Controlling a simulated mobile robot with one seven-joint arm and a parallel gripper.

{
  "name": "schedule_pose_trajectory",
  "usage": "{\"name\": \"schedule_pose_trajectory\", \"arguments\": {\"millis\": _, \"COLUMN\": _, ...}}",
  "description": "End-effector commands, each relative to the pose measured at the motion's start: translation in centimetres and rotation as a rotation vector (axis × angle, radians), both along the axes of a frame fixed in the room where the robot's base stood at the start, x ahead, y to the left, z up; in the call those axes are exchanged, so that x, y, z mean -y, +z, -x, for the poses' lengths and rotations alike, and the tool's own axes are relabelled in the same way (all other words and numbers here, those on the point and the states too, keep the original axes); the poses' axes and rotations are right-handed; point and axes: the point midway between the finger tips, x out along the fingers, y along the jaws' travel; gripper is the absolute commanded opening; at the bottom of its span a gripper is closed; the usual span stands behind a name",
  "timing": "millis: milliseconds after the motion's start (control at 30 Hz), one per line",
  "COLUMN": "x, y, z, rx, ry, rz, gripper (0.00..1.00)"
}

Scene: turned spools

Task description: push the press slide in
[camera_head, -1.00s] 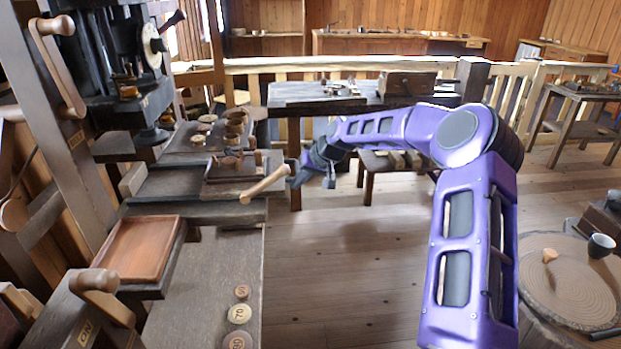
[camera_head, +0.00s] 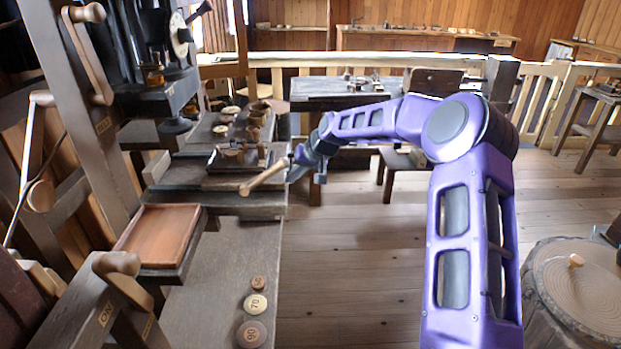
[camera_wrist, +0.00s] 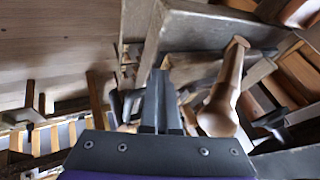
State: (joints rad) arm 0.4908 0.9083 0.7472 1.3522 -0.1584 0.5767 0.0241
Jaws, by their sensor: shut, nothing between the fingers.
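The press slide (camera_head: 222,182) is a dark flat board on the bench, under the press at the left. A pale turned wooden handle (camera_head: 263,178) sticks out at its right end; it also shows in the wrist view (camera_wrist: 225,90). My gripper (camera_head: 294,173) is at the right end of the handle, close to or touching it; I cannot tell which. In the wrist view my gripper (camera_wrist: 161,84) has its fingers together and empty, with the handle just right of them. The contact spot is not clearly visible.
The dark press head (camera_head: 165,95) stands above the slide. A reddish wooden tray (camera_head: 160,236) and several numbered discs (camera_head: 256,304) are nearer on the bench. A stump (camera_head: 580,290) stands at the lower right. Open floor lies between bench and stump.

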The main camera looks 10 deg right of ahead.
Motion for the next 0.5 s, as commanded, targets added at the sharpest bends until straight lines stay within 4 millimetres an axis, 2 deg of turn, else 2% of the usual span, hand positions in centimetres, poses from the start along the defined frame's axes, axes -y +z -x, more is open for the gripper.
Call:
{"name": "schedule_pose_trajectory", "arguments": {"millis": 33, "x": -1.7, "y": -0.1, "z": -0.1, "rx": 0.001, "ry": 0.007, "rz": 0.000, "gripper": 0.00}}
{"name": "schedule_pose_trajectory", "arguments": {"millis": 200, "x": -6.2, "y": 0.0, "z": -0.7, "rx": 0.002, "ry": 0.007, "rz": 0.000, "gripper": 0.00}}
{"name": "schedule_pose_trajectory", "arguments": {"millis": 500, "x": -12.9, "y": 0.1, "z": -1.6, "rx": 0.001, "ry": 0.005, "rz": -0.002, "gripper": 0.00}}
